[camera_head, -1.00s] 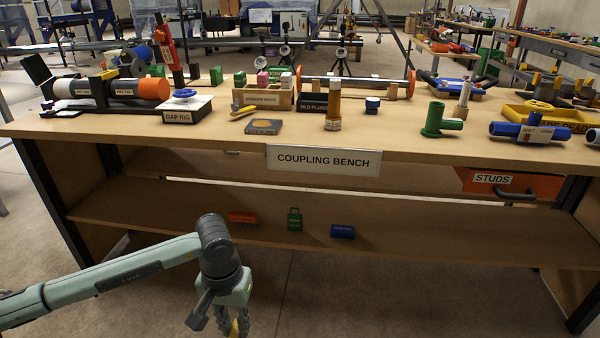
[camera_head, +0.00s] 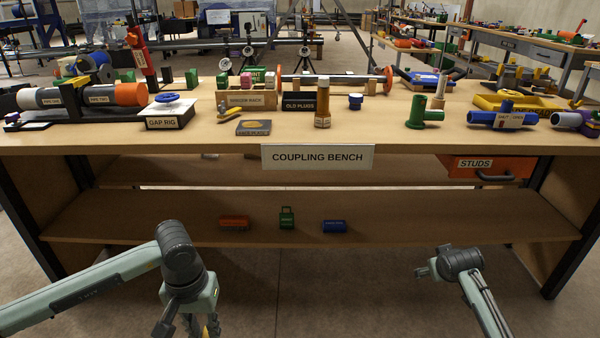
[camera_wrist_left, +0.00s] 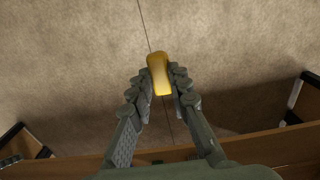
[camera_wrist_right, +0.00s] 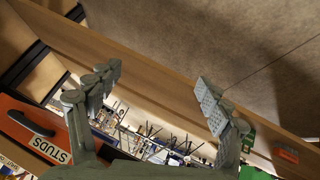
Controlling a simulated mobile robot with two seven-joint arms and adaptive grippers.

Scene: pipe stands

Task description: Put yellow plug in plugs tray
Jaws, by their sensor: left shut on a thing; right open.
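A small yellow plug (camera_wrist_left: 159,75) is pinched between the two fingers of my left gripper (camera_wrist_left: 160,82) in the left wrist view, above the floor. In the head view, my left gripper (camera_head: 200,325) hangs low in front of the bench, and only a sliver of the plug shows at its fingers. My right gripper (camera_wrist_right: 155,82) is open and empty in its wrist view; in the head view the right arm (camera_head: 458,262) is low at the right. A black box labelled OLD PLUGS (camera_head: 298,103) stands on the bench. A yellow tray (camera_head: 487,102) sits at the right; its label is unreadable.
The coupling bench (camera_head: 390,142) crosses the view, with a lower shelf (camera_head: 400,220) holding several small coloured items. The gap rig (camera_head: 167,122) stands left, a green pipe fitting (camera_head: 420,112) and blue valve (camera_head: 495,118) right. The orange STUDS drawer (camera_head: 470,163) is under the top.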

